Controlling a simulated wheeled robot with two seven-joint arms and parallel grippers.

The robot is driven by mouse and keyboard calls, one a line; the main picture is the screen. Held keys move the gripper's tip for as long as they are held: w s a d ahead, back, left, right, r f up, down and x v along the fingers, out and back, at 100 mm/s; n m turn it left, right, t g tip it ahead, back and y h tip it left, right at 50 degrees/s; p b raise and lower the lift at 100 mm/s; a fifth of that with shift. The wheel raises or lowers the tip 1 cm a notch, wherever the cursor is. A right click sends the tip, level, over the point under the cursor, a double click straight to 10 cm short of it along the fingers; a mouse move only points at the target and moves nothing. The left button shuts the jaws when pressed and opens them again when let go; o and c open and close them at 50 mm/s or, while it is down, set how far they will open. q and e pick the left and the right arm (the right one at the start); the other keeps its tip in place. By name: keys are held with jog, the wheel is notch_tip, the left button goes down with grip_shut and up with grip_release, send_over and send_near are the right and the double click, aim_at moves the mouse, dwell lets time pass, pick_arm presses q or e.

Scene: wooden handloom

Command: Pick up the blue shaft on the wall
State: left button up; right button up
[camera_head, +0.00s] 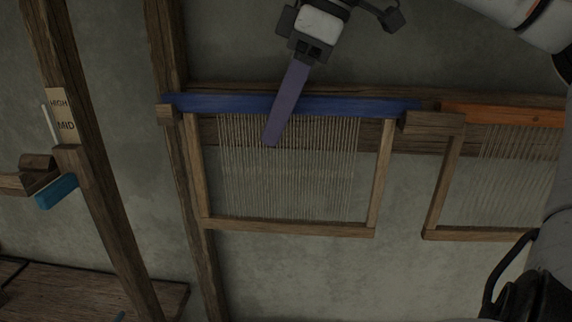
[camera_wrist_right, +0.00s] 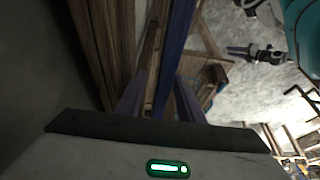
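The blue shaft (camera_head: 215,103) is a long blue bar along the top of a wooden frame with pale vertical cords, against the wall. In the right wrist view the blue shaft (camera_wrist_right: 178,45) runs lengthwise down between my finger pads. My right gripper (camera_head: 271,142) reaches down from the top, its purple finger crossing in front of the shaft. In the right wrist view my right gripper (camera_wrist_right: 160,78) has its two fingers apart, one on each side of the shaft; contact is not clear. My left gripper (camera_wrist_right: 257,53) shows small at the right wrist view's upper right, away from the shaft; its opening is unclear.
An orange shaft (camera_head: 500,115) with a similar corded frame hangs to the right. A wooden bracket (camera_head: 433,123) sits between the two frames.

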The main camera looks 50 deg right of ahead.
jog(key=shift+w+a+f, duration=0.1)
jog(key=shift+a+f, duration=0.1)
jog(key=shift+f, duration=0.4)
jog(key=shift+f, duration=0.25)
jog(key=shift+c, duration=0.2)
grip_shut()
dwell(1.4)
